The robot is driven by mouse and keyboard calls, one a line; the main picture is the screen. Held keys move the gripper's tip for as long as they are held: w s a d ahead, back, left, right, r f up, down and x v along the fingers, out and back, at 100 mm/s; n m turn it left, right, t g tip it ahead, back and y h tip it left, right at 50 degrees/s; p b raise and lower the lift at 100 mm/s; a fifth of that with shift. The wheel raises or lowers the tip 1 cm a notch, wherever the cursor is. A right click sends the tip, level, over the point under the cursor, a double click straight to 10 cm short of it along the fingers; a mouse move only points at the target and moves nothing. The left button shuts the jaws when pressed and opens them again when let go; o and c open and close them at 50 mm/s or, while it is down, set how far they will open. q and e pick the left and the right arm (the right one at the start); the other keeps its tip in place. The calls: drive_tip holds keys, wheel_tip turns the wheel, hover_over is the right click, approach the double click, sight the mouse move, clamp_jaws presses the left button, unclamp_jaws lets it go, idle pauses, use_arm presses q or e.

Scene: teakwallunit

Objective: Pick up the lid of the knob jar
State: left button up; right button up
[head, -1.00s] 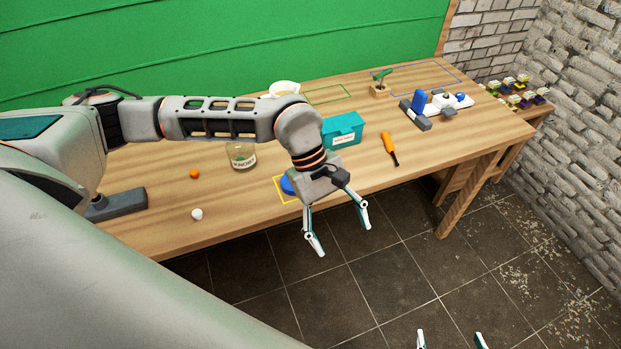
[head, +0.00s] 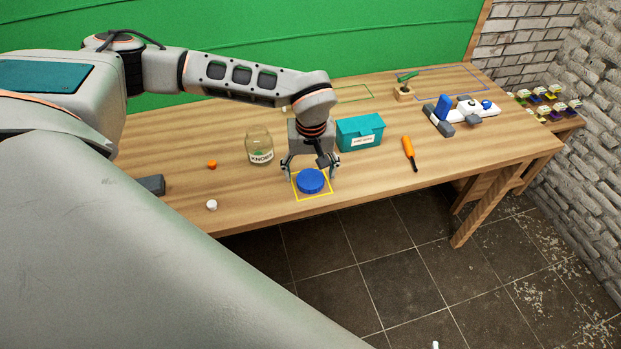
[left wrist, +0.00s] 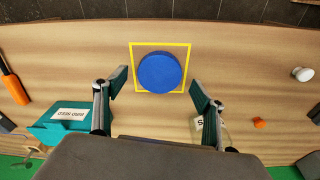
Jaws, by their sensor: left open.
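The blue round lid (head: 310,181) lies flat inside a yellow square outline on the table, near the front edge. It also shows in the left wrist view (left wrist: 160,73). The glass knob jar (head: 259,147), labelled KNOBS, stands open behind and left of the lid. My left gripper (head: 311,176) is open and points down over the lid. In the left wrist view its fingers (left wrist: 160,88) lie on either side of the lid, apart from it. My right gripper (head: 435,345) shows only as a small tip at the bottom edge.
A teal box (head: 360,133) stands right of my left gripper. An orange-handled screwdriver (head: 408,147) lies further right. An orange knob (head: 212,165) and a white knob (head: 212,205) lie to the left. The table (head: 380,180) is bare around the yellow outline.

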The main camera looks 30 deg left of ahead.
use_arm(q)
wheel_tip(320, 180, down, 2)
drive_tip(key=shift+w+a, duration=0.1)
drive_tip(key=shift+w, duration=0.05)
drive_tip(key=c, duration=0.8)
drive_tip(key=shift+c, duration=0.2)
drive_tip(key=shift+r, duration=0.1)
